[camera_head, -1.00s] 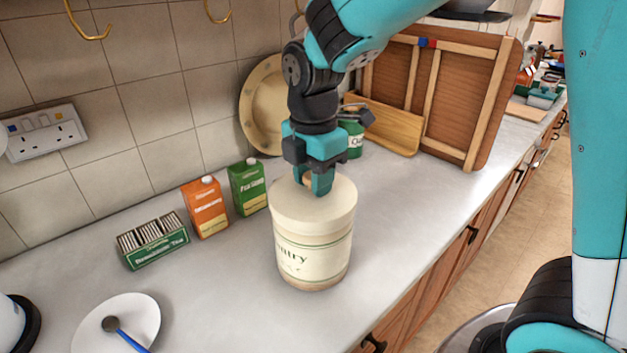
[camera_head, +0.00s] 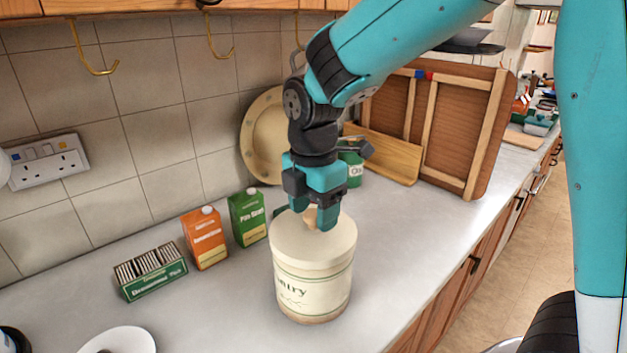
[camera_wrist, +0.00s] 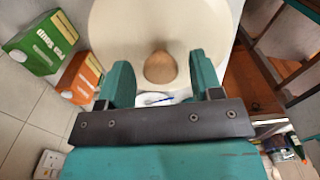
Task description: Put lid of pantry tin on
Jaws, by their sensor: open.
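The cream pantry tin (camera_head: 312,293) stands upright on the grey counter, with green lettering on its front. Its cream lid (camera_head: 335,243) sits on top of the tin and looks level. The lid has a wooden knob (camera_head: 311,221), which also shows in the wrist view (camera_wrist: 160,67). My gripper (camera_head: 318,218) points down over the lid. Its fingers are open on either side of the knob, with a gap visible in the wrist view (camera_wrist: 160,82). In the head view the near finger partly hides the knob.
Orange (camera_head: 205,240) and green (camera_head: 247,218) cartons and a tea box (camera_head: 150,272) stand left of the tin. A round plate (camera_head: 262,140) leans on the wall. A green canister (camera_head: 352,165) and wooden boards (camera_head: 385,155) are behind. Counter right of the tin is clear.

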